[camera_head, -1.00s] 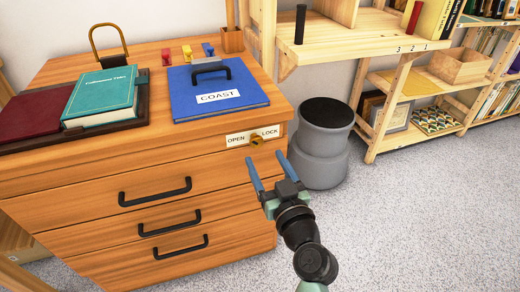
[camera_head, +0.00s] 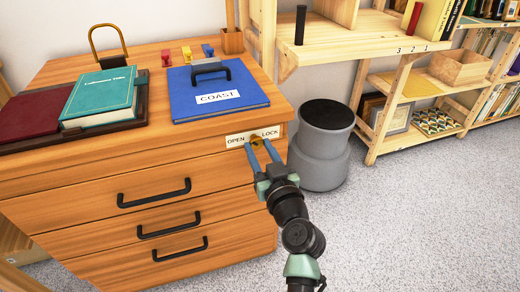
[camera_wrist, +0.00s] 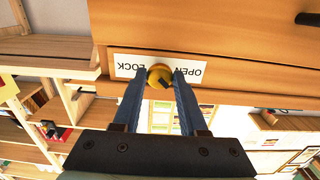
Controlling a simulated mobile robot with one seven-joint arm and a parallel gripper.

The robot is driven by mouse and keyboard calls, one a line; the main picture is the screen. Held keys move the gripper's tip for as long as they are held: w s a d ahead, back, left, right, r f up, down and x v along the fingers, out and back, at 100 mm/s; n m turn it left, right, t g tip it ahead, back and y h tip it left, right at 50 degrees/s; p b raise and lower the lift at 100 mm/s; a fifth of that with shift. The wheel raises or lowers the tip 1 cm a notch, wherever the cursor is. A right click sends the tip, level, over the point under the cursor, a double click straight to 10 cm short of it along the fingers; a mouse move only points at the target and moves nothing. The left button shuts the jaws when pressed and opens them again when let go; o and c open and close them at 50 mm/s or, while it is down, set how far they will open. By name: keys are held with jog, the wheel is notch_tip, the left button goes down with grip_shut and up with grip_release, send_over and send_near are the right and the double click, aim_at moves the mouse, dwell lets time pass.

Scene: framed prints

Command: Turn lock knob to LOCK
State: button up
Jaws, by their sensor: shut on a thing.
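The brass lock knob (camera_wrist: 160,76) is on the front of the drawer cabinet, between the words OPEN and LOCK on a white label (camera_head: 238,139). In the wrist view the label is upside down, and a dark pointer mark on the knob slants toward the lower right, on the OPEN side. My gripper (camera_head: 258,145) has its two blue fingers at the knob, one on each side, shut on it. In the head view the fingers hide much of the knob. In the wrist view the fingertips (camera_wrist: 158,78) flank the knob.
The cabinet top holds a blue COAST binder (camera_head: 220,92), a teal book (camera_head: 101,95) and a maroon book (camera_head: 45,115). Black drawer handles (camera_head: 154,194) stick out below. A grey bin (camera_head: 320,150) stands right of the cabinet, beside wooden shelves (camera_head: 400,92). Open floor lies at lower right.

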grip_shut()
jog(key=shift+m, duration=0.3)
jog(key=m, duration=0.3)
jog(key=shift+m, duration=0.3)
jog(key=m, duration=0.4)
jog(key=shift+m+p, duration=0.4)
jog(key=m+p, duration=0.1)
jog(key=m, duration=0.3)
jog(key=shift+r, duration=0.1)
jog(key=shift+m+p, duration=0.95)
jog(key=shift+m, duration=1.45)
